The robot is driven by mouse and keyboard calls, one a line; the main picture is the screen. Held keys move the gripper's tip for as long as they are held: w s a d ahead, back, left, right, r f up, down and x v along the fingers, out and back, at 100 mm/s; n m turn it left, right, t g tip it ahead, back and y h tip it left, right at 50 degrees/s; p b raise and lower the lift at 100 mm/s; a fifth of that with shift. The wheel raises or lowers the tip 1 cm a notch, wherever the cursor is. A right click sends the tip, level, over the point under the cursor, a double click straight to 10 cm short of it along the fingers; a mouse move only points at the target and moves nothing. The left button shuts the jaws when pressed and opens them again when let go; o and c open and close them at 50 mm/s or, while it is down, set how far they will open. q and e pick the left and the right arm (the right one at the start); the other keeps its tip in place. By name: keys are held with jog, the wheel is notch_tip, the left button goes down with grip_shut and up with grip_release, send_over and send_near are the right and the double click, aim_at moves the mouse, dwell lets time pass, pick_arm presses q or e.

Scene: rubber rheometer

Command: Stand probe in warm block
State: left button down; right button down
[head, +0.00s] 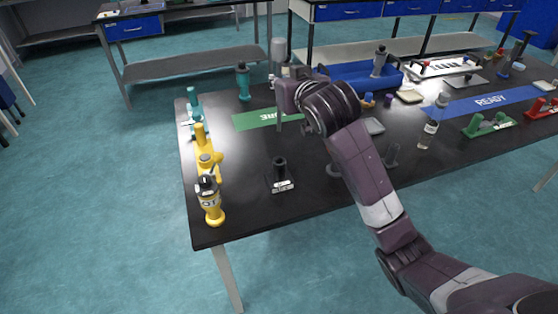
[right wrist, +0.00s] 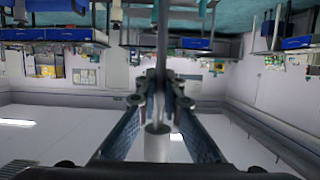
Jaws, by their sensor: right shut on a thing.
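My right gripper (head: 283,94) is shut on the probe (head: 278,50), a grey cylinder on a thin shaft. The probe stands about upright, its thick end above the gripper and its shaft below. A small black block with an upright socket and a white label, likely the warm block (head: 280,180), stands on the table below the probe. The shaft's lower end appears above the socket, apart from it. My left gripper is not in view.
A green mat (head: 250,120) lies behind the block. A blue tray (head: 350,75), a clear bottle (head: 430,128) and a blue READY mat (head: 490,100) are to the right.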

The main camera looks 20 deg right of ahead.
notch_tip(320, 180, down, 19)
jog(key=shift+r+p, duration=0.2)
jog(key=shift+p, duration=0.2)
jog(key=shift+f, duration=0.1)
jog(key=c, duration=2.1)
grip_release()
jog(key=b+v, duration=0.1)
jog(key=v, duration=1.1)
